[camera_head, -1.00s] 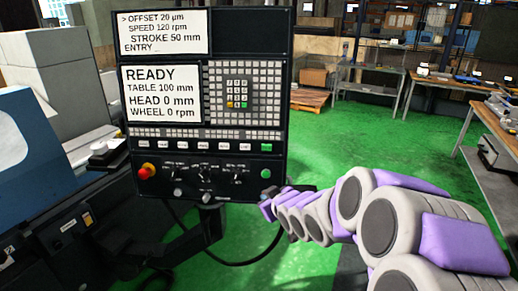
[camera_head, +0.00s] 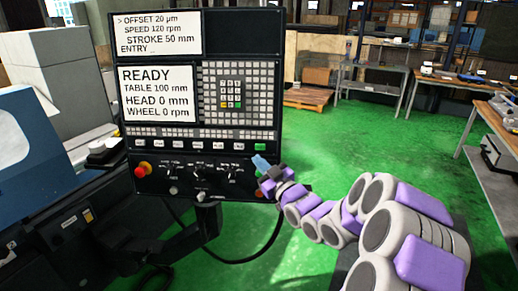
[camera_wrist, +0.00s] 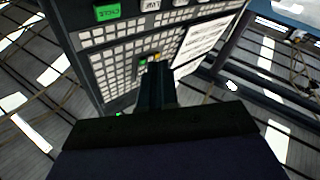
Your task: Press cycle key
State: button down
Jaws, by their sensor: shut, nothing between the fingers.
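The black control panel (camera_head: 150,150) stands upright in front of me. A green key (camera_head: 260,147) sits at the right end of its row of white keys; I take it as the cycle key, though its label is too small to read here. The green key also shows in the wrist view (camera_wrist: 107,12), at the top left. My gripper (camera_head: 260,163) is shut and empty, just below the green key; contact cannot be told. In the wrist view its fingers (camera_wrist: 156,84) point at the panel's keypad side.
A red emergency knob (camera_head: 141,171) and several dials are on the panel's lower strip. The screen (camera_head: 157,94) reads READY, with the wheel at 0 rpm. Machine parts fill the left. The green floor (camera_head: 330,150) is open to the right, with workbenches beyond.

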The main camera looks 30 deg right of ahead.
aim_at(260, 147)
jog(key=shift+w+d+f+p, duration=0.25)
jog(key=shift+w+d+p, duration=0.5)
jog(key=shift+w, duration=0.5)
jog(key=shift+w+d+f+p, duration=0.3)
jog(key=shift+w+d+p, duration=0.45)
jog(key=shift+w, duration=0.55)
jog(key=shift+w+d+f+p, duration=0.25)
jog(key=shift+w+d+p, duration=0.45)
jog(key=shift+w, duration=0.55)
jog(key=shift+w+d, duration=0.1)
jog(key=shift+w, duration=0.15)
